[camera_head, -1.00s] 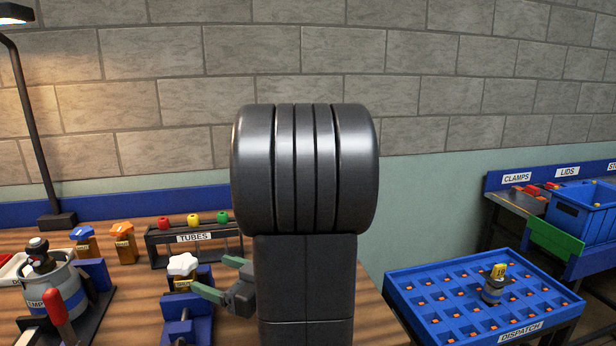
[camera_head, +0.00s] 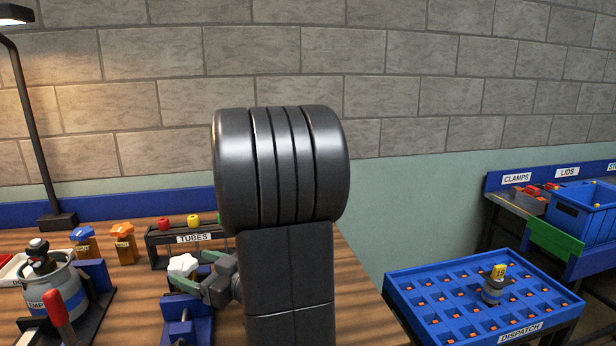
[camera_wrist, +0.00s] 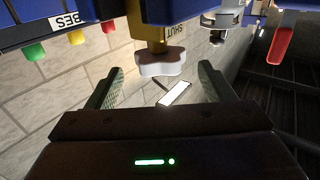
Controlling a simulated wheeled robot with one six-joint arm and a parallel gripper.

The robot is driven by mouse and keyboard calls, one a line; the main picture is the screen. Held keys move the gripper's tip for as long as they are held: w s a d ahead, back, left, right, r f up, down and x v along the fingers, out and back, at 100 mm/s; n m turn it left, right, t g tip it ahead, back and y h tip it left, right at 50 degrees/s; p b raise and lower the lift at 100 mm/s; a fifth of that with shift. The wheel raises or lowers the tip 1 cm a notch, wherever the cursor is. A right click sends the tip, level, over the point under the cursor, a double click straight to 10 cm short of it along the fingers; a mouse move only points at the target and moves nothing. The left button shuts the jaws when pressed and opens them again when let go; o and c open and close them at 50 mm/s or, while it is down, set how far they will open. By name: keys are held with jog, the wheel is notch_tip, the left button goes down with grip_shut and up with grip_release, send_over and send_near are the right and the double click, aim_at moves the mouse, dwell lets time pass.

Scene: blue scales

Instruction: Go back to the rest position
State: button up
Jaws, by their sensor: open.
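My gripper (camera_head: 190,266) is open and empty over the bench, with green fingers. It reaches left from my dark arm, close to a white lobed knob (camera_head: 182,265) on a blue fixture (camera_head: 188,318). In the wrist view the knob (camera_wrist: 161,61) lies between the directions of the two spread fingertips (camera_wrist: 160,78), with a visible gap on each side. A yellow part (camera_wrist: 160,33) marked SHUT shows next to the knob. I cannot tell how far the knob is from the fingertips.
A TUBES rack (camera_head: 193,238) with coloured caps stands behind the knob. A grey pot (camera_head: 52,290) and red handle (camera_head: 57,313) are left. A blue DISPATCH tray (camera_head: 440,318) holding one small item (camera_head: 494,285) is right.

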aim_at(176, 259)
jog(key=x, duration=0.6)
jog(key=shift+a, duration=0.1)
jog(key=shift+w+a+r+p, duration=0.1)
jog(key=shift+r+p, duration=0.05)
jog(key=shift+p, duration=0.65)
jog(key=shift+n+g+y+p, duration=0.3)
jog(key=shift+n+g+p, duration=0.3)
jog(key=shift+g+p, duration=0.25)
jog(key=shift+d+g, duration=0.25)
jog(key=shift+g, duration=0.1)
jog(key=b+v, duration=0.1)
jog(key=v, duration=1.1)
jog(key=shift+s+d+f, duration=0.2)
jog(key=shift+s+f, duration=0.05)
jog(key=shift+s, duration=0.05)
jog(key=shift+f, duration=0.1)
